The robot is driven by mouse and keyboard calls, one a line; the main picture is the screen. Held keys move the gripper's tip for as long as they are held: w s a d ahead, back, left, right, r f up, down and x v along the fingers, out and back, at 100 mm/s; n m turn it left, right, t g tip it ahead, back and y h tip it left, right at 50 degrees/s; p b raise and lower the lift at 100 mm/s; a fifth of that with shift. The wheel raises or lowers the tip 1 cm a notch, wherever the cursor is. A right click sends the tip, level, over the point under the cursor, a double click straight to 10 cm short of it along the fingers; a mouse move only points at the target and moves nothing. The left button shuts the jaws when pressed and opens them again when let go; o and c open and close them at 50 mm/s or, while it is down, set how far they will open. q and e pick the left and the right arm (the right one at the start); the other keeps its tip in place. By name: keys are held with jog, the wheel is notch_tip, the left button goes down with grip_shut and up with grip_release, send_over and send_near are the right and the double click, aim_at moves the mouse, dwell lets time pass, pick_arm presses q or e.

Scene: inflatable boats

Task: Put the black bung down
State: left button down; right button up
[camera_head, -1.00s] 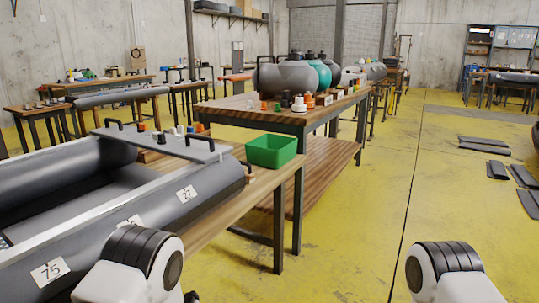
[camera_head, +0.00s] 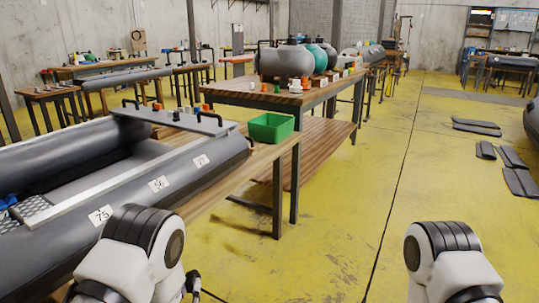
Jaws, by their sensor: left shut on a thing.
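My left gripper (camera_head: 192,283) barely shows as a small dark piece at the bottom edge, beside my white left arm. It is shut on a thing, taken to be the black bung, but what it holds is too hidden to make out. It is in front of the near table and the grey boat (camera_head: 130,195). A small dark piece (camera_head: 176,116) stands on the boat's grey seat board (camera_head: 185,125), among orange and white ones. My right gripper is out of view; only part of my right arm shows.
A green bin (camera_head: 271,128) stands on the near wooden table (camera_head: 225,180), right of the boat. Yellow floor (camera_head: 345,220) is open on the right, with dark pads (camera_head: 510,170) lying there.

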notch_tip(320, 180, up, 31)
jog(key=p, duration=2.9)
